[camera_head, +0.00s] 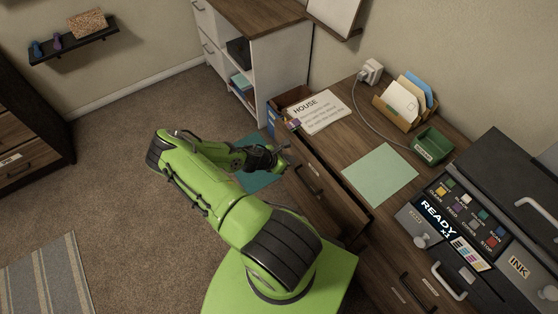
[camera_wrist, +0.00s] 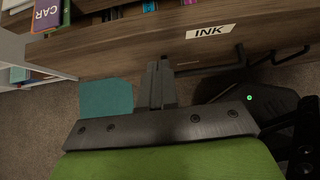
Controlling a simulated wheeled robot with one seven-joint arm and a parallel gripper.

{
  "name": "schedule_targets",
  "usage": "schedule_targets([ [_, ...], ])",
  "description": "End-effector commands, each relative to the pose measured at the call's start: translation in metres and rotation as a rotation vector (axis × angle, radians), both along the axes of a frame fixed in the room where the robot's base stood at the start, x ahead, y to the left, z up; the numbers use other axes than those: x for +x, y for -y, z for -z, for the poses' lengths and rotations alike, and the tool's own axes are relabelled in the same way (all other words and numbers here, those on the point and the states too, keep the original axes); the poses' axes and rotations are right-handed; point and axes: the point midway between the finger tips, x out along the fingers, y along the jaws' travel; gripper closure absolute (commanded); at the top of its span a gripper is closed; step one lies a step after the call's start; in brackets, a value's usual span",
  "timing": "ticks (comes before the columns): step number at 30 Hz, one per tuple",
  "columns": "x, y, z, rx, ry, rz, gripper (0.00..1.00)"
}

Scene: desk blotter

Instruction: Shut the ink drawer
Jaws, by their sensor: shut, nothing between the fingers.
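The ink drawer (camera_head: 335,187) sticks out from the desk's front on the left, partly open, with its wooden front and dark bar handle facing my arm. In the wrist view its front (camera_wrist: 110,52) runs across the top, with a white INK label (camera_wrist: 211,31) and the handle right of my fingers. My gripper (camera_head: 284,154) is shut and empty beside the drawer front's left part. In the wrist view the fingertips (camera_wrist: 160,66) lie against or just short of the front, left of the handle; I cannot tell if they touch. Most of the drawer's inside is hidden.
The desk holds a HOUSE card (camera_head: 318,112), a green sheet (camera_head: 380,175), a letter holder (camera_head: 392,112), a green box (camera_head: 432,146) and a dark machine (camera_head: 450,215). A white cabinet (camera_head: 265,75) stands behind. A teal piece (camera_wrist: 105,100) lies low near the carpet.

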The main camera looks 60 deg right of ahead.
Motion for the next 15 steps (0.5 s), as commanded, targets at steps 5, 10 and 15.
schedule_targets([
  [5, -0.012, 0.024, -0.002, -0.004, 0.004, 0.003, 1.00],
  [10, -0.014, 0.030, -0.003, -0.003, 0.002, 0.001, 1.00],
  [15, -0.014, 0.030, -0.003, -0.003, 0.002, 0.001, 1.00],
])
